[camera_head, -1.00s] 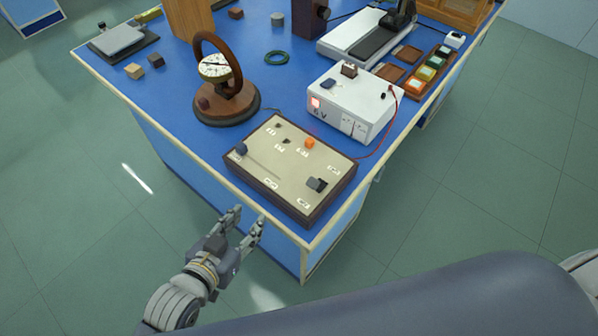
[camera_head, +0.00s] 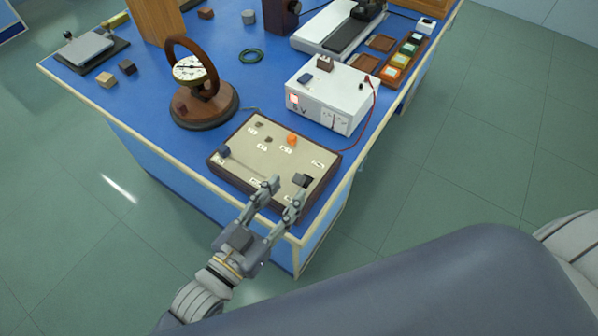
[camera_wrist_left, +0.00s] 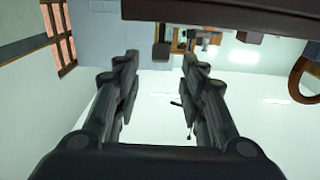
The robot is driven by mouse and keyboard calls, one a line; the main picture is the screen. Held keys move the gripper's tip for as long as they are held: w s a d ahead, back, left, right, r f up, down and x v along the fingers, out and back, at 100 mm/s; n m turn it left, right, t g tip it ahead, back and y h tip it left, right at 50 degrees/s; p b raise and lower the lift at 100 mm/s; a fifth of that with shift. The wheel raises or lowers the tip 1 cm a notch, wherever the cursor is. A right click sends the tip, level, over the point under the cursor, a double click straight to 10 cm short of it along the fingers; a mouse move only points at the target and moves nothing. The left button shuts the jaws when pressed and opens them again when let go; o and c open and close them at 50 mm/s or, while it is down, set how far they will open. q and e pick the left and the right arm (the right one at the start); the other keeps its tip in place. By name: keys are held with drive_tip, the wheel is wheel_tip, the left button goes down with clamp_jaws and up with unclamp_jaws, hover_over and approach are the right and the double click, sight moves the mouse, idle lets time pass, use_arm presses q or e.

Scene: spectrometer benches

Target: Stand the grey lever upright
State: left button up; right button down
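The grey lever (camera_head: 301,180) is a small dark grey block near the front right of a beige control panel (camera_head: 241,146) with a dark brown rim. Its exact tilt is too small to tell. My left gripper (camera_head: 286,189) is open, its fingers over the panel's front edge, just left of and in front of the lever. In the left wrist view, which looks inverted, the open fingers (camera_wrist_left: 159,62) point towards a dark block, probably the lever (camera_wrist_left: 162,51), lying between the tips in the picture. Contact does not show. My right gripper is not in view.
An orange knob (camera_head: 292,139) and a dark blue knob (camera_head: 223,151) sit on the panel. A white power box (camera_head: 322,104) with a red wire stands behind it. A round meter with a wooden ring (camera_head: 204,105) stands at left. The floor in front is clear.

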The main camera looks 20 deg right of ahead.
sight(298, 178)
use_arm(q)
drive_tip(key=x, duration=0.6)
drive_tip(key=shift+p, duration=0.3)
clamp_jaws()
